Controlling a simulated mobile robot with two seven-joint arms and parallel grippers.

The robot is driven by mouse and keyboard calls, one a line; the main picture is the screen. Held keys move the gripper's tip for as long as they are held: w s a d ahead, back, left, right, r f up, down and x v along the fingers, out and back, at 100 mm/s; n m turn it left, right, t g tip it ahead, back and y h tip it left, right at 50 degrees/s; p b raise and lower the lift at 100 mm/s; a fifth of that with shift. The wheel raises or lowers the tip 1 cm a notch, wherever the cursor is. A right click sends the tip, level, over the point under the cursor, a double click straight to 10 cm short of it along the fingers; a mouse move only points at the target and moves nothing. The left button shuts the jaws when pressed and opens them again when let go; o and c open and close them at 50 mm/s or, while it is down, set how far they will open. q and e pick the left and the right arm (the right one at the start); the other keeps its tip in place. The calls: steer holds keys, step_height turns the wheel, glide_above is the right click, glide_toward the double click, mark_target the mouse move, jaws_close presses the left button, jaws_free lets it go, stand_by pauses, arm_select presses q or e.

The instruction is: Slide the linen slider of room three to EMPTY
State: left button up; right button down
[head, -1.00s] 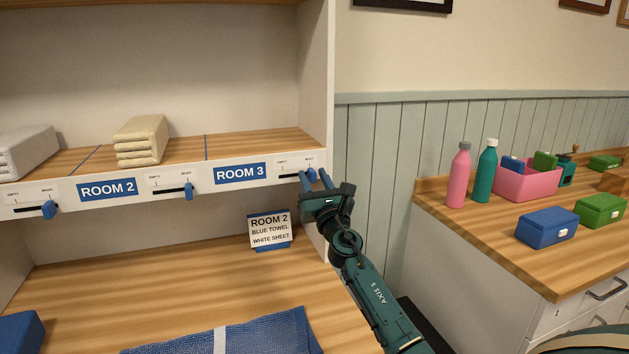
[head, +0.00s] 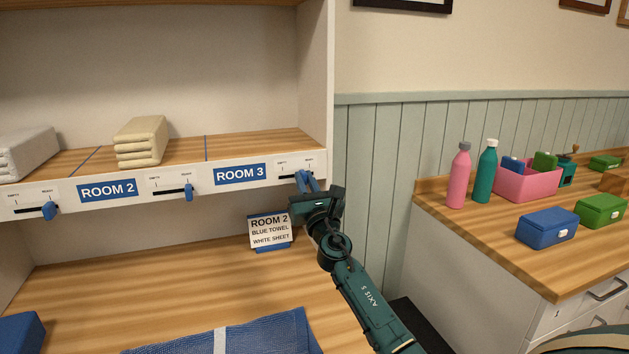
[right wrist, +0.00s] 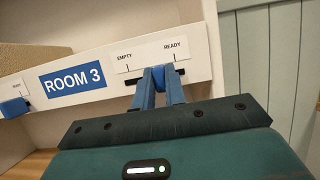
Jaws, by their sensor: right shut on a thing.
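The room three linen slider is a blue knob (right wrist: 158,73) in a dark slot on the white shelf front, right of the blue ROOM 3 label (head: 240,174). The scale above the slot reads EMPTY at its left and READY at its right. The knob stands between the two marks, somewhat nearer READY. My right gripper (head: 306,181) is shut on the knob, one blue finger on each side, as the right wrist view shows. In the head view the fingers partly hide the knob. My left gripper is not in view.
The ROOM 2 slider (head: 189,191) and another slider (head: 49,210) sit further left on the shelf front. A ROOM 2 card (head: 270,229) stands below, near my right gripper. The cabinet's side wall (head: 317,95) is close on the right. The shelf above ROOM 3 is bare.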

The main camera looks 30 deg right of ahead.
steer(key=a, duration=0.2)
steer(key=w+a, duration=0.1)
steer(key=a, duration=0.1)
steer(key=shift+a, duration=0.3)
steer(key=c, duration=1.5)
jaws_free()
steer(key=shift+a, duration=0.15)
steer(key=shift+o, duration=0.3)
glide_toward(280, 173)
steer(key=v, duration=0.7)
steer(key=shift+s+r+b, duration=0.15)
steer(key=shift+b, duration=0.25)
